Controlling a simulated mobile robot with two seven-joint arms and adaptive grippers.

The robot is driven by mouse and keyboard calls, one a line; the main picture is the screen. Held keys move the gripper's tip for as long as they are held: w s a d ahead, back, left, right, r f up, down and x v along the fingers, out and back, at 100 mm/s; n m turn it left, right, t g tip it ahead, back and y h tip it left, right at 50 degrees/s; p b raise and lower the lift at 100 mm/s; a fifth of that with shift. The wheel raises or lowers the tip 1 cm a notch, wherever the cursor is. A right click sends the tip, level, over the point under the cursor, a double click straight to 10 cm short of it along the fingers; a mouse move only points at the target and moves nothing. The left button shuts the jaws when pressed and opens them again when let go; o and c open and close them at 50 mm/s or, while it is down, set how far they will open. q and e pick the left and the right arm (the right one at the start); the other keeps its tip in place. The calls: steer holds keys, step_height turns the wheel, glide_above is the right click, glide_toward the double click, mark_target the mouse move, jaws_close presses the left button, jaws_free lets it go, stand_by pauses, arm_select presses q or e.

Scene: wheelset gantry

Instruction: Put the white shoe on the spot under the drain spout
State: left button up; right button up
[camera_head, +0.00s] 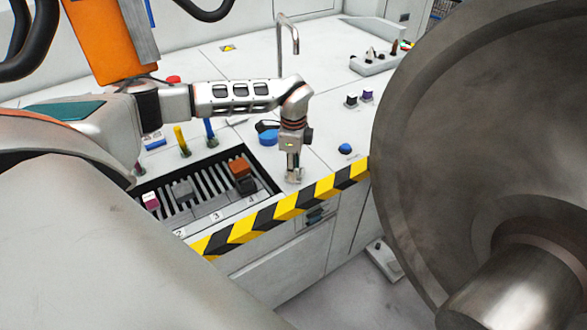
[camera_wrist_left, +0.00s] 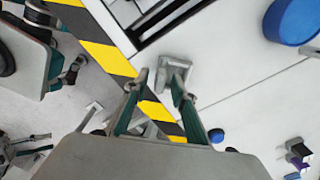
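A small pale grey-white block, which looks like the white shoe (camera_head: 295,177), stands on the white worktop by the striped front edge. In the left wrist view the shoe (camera_wrist_left: 176,62) is at the fingertips, nearer the right-hand finger. My left gripper (camera_head: 292,164) points down right above it; in the wrist view the gripper (camera_wrist_left: 158,80) has a gap between its fingers. I cannot tell whether a finger touches the shoe. The drain spout (camera_head: 288,30) is a thin bent pipe at the back of the worktop. The spot under it is hidden or not distinguishable. My right gripper is not in view.
A slotted tray (camera_head: 215,208) with pink, grey and brown-orange blocks lies left of the gripper. A blue round container (camera_head: 268,137), a blue knob (camera_head: 345,149) and purple-topped pieces (camera_head: 367,95) stand around. A large metal wheel (camera_head: 440,130) fills the right side.

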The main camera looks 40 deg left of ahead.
arm_select(q)
step_height(320, 180, up, 12)
steer(key=s+d+f+m+g+h, duration=0.1)
steer(key=s+d+f+m+h, duration=0.15)
steer(key=d, duration=0.65)
steer(key=s+d+f+m+h, duration=0.2)
steer(key=s+d+m+h, duration=0.1)
steer(key=d, duration=0.5)
steer(key=s+d+f+m+g+h, duration=0.1)
steer(key=s+d+f+m+h, duration=0.15)
steer(key=d, duration=0.65)
steer(key=s+d+r+n+t+h, duration=0.1)
steer(key=s+d+r+t+h, duration=0.3)
steer(key=d+r+h, duration=0.65)
steer(key=w+a+f+n+t+y, duration=0.4)
steer(key=a+f+n+t+y, duration=0.6)
steer(key=f+n+t, duration=0.4)
steer(key=s+a+f+n+g+y, duration=0.1)
steer(key=s+a+f+g+y, duration=0.1)
steer(key=s+a+f, duration=0.2)
steer(key=s+a+f+n+g+y, duration=0.1)
steer(key=s+a+f+g+y, duration=0.2)
steer(key=s+f, duration=0.6)
step_height(320, 180, down, 3)
steer(key=shift+a+r+y, duration=0.1)
steer(key=shift+a+y, duration=0.25)
steer(key=shift+a, duration=0.9)
